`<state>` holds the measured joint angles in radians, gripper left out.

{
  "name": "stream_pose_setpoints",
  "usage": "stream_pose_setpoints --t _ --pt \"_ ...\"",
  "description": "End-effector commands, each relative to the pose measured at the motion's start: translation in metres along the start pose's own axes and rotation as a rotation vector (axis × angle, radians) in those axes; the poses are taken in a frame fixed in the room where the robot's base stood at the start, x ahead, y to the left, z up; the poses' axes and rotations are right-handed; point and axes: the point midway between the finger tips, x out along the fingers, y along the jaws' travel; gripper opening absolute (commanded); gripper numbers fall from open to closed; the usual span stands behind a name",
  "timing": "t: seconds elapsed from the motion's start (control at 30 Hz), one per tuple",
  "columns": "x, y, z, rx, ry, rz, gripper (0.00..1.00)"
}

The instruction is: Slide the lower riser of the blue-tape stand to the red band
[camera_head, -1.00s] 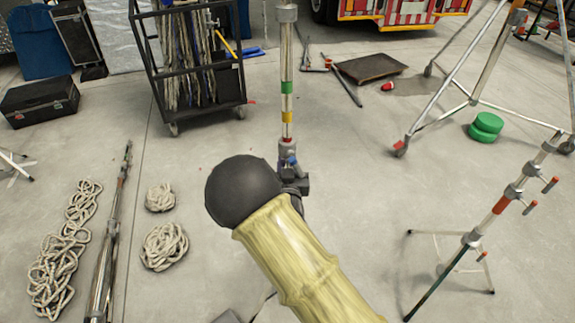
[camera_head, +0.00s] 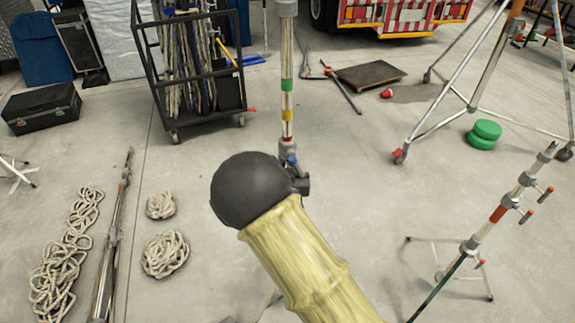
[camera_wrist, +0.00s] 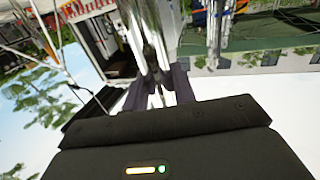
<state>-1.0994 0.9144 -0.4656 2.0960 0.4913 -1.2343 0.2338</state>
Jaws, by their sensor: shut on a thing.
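The blue-tape stand's pole (camera_head: 287,60) rises upright in the middle of the head view, with green, yellow and red bands. The red band (camera_head: 287,138) shows just above a grey collar (camera_head: 287,147), with blue (camera_head: 292,159) just below it. My gripper (camera_head: 298,184) is at this collar, partly hidden behind my dark round wrist joint and yellow-sleeved arm. In the wrist view my gripper (camera_wrist: 180,85) is shut around shiny metal tubing (camera_wrist: 150,45), which I take as the lower riser. The stand's base is hidden by my arm.
A second stand (camera_head: 500,212) with a red band and side pegs is at right. A tall tripod (camera_head: 455,75) and green discs (camera_head: 484,134) stand behind it. A rope cart (camera_head: 195,70) is at back left; rope coils (camera_head: 165,254) lie at left.

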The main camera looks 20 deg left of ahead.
Motion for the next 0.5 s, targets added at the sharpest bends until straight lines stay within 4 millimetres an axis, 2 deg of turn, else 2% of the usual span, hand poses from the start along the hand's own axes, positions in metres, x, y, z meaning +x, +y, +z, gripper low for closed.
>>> stream_pose_setpoints --t 0.03,0.5 --pt "0.001 -0.001 -0.008 0.004 0.01 -0.002 0.0" --pt "0.001 -0.001 -0.031 0.004 0.01 -0.002 0.0"
